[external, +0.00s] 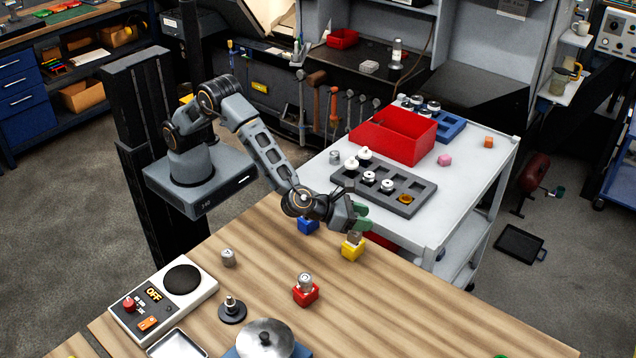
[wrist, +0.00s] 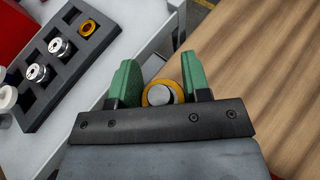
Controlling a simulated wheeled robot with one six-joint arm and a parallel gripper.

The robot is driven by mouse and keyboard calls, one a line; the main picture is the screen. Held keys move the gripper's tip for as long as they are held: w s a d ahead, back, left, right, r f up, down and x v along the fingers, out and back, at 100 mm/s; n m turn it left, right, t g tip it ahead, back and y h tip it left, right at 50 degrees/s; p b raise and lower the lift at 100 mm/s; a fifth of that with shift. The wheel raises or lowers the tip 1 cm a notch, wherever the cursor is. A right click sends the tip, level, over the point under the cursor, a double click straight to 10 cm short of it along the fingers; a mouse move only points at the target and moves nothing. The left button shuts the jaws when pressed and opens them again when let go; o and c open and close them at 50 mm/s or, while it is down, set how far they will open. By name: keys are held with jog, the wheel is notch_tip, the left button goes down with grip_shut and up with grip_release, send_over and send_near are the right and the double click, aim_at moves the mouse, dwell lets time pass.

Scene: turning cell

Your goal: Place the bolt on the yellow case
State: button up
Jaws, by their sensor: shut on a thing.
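The yellow case (external: 352,250) is a small block on the wooden bench near its far edge. The bolt (external: 354,236) is a short grey metal piece directly over the yellow case; whether it touches it I cannot tell. My gripper (external: 360,214) has green fingers and comes down over the bolt. In the wrist view the bolt's round silver end (wrist: 160,95) sits between the fingers (wrist: 158,85), with a yellow-orange rim showing around it. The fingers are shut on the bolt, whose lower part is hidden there.
A blue case (external: 308,226) stands just left of my gripper. A red case (external: 305,296) with a metal piece on top stands nearer. A loose metal piece (external: 228,258) and control box (external: 165,300) are left. The white cart (external: 455,200) holds a grey tray (external: 425,190) and red bin (external: 400,145).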

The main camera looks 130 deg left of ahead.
jog(key=shift+f, duration=0.2)
jog(key=shift+f+b, duration=0.2)
jog(key=shift+b, duration=0.15)
jog(key=o, duration=1.2)
